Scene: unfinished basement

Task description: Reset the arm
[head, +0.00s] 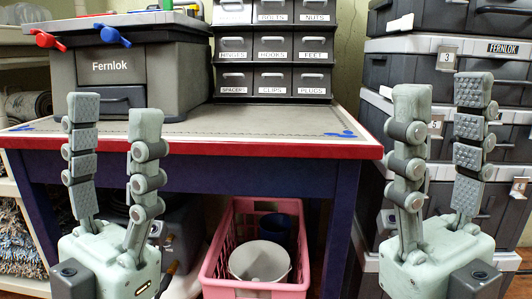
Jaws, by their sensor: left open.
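My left gripper (114,104) stands upright at the lower left of the head view, in front of the workbench. Its two pale green, grey-jointed fingers point up and are spread apart with nothing between them. My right gripper (442,85) stands upright at the lower right, in front of the stacked drawer units. Its two fingers also point up, apart and empty. The arm links below both grippers are out of frame.
A blue workbench with a red edge (255,150) carries a grey Fernlok case (125,68) and a labelled small-parts drawer rack (272,47). A pink crate (216,262) below holds buckets. Stacked drawer units (440,45) stand right. The bench's front right top is clear.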

